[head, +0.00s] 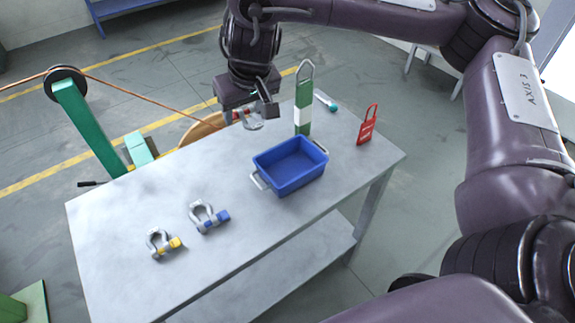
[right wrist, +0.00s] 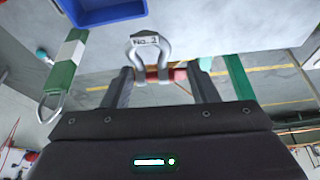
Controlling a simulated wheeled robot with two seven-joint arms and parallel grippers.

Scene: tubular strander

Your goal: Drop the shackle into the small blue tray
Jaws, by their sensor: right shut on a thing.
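My right gripper (head: 249,112) is shut on a grey shackle (head: 253,125) with a red pin, behind and left of the blue tray and above the table's back part. In the right wrist view the shackle (right wrist: 151,48) sits between the fingers of my gripper (right wrist: 160,80), held at its red pin, its bow marked with a number label. The small blue tray (head: 305,180), with grey side handles, stands on the table and looks empty. In the right wrist view part of the tray (right wrist: 100,14) shows at the top. My left gripper is not in view.
Two more shackles, blue-pinned (head: 211,218) and yellow-pinned (head: 162,243), lie on the grey table (head: 130,215). A green stand (head: 85,125) with a pulley is left.

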